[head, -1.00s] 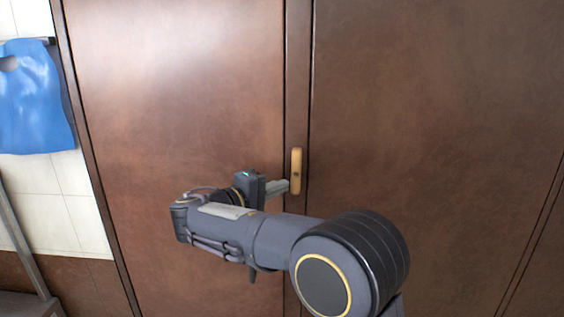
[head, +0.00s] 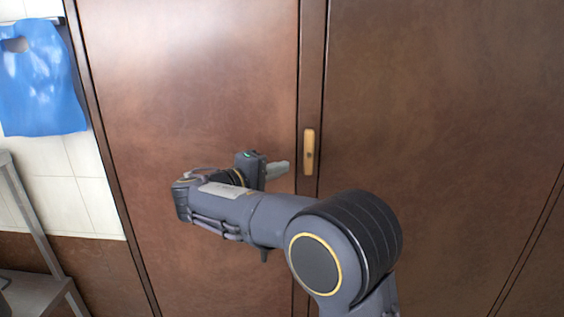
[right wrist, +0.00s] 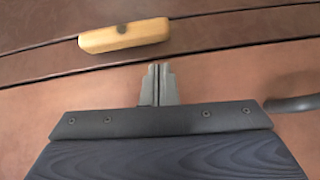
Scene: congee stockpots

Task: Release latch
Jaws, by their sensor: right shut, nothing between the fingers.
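The latch (head: 309,152) is a small upright yellow-tan piece with a dark spot, mounted on the narrow strip between two brown door panels. It also shows in the right wrist view (right wrist: 124,37), lying across the strip beyond my fingertips. My right gripper (head: 283,167) is shut and empty, just left of the latch with a small gap between them. In the right wrist view its closed fingers (right wrist: 157,72) point toward the strip, short of the latch. My left gripper is in no view.
Brown door panels (head: 440,90) fill most of the head view. A blue bag (head: 45,85) hangs on the tiled wall at the left. A grey metal frame (head: 28,210) stands below it. A dark curved bar (right wrist: 292,103) shows at the right wrist view's right edge.

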